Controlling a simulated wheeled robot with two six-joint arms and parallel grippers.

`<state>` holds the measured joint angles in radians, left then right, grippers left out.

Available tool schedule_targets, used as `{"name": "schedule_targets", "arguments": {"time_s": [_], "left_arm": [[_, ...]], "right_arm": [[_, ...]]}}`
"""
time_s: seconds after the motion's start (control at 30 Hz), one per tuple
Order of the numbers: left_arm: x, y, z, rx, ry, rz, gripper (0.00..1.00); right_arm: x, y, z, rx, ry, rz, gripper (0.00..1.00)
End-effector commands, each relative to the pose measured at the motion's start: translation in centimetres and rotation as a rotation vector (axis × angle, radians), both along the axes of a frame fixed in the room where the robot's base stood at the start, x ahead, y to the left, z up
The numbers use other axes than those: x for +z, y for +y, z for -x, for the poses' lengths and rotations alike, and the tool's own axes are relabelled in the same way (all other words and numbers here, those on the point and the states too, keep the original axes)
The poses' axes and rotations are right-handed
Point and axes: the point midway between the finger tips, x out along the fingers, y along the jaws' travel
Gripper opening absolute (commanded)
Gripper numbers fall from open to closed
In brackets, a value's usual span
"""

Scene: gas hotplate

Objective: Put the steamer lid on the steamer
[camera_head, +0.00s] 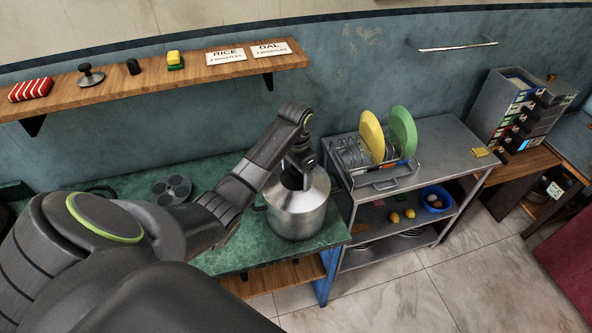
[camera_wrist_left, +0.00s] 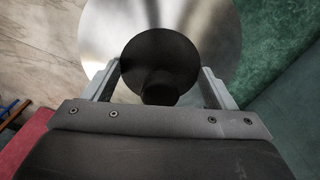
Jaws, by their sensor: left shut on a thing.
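The steamer (camera_head: 296,220) is a tall silver metal pot standing upright near the right end of the green counter. The silver steamer lid (camera_head: 317,187) is at its top; whether it is fully seated I cannot tell. My left gripper (camera_head: 297,178) is directly above the pot, shut on the lid's dark knob. In the left wrist view the round black knob (camera_wrist_left: 160,62) sits between the two fingers of the gripper (camera_wrist_left: 160,85), with the shiny lid (camera_wrist_left: 220,35) behind it. The lid hides the pot in that view. My right gripper is not in view.
A metal shelf cart (camera_head: 440,150) with a dish rack, yellow plate (camera_head: 372,137) and green plate (camera_head: 403,131) stands close right. A wooden shelf (camera_head: 130,88) hangs behind.

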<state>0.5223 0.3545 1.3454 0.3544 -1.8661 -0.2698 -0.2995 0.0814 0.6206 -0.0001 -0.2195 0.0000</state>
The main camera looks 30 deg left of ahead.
Motion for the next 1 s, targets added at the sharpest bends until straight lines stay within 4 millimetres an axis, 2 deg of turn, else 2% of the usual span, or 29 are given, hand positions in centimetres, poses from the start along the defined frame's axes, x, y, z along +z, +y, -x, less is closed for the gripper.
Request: {"name": "schedule_targets", "arguments": {"time_s": [0.37, 0.4, 0.53, 0.83, 1.0], "left_arm": [[-0.2, 0.0, 0.0, -0.001, 0.000, 0.000, 0.51], [-0.2, 0.0, 0.0, -0.001, 0.000, 0.000, 0.82], [-0.2, 0.0, 0.0, -0.001, 0.000, 0.000, 0.99], [0.1, 0.0, -0.2, 0.000, 0.000, 0.000, 1.00], [2.6, 0.2, -1.3, -0.001, -0.002, 0.001, 1.00]], "right_arm": [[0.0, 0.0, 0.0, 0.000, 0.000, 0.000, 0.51], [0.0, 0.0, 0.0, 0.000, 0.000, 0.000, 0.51], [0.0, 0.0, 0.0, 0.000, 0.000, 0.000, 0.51], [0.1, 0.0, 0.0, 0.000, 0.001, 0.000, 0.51], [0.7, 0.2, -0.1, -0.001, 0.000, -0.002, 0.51]]}}
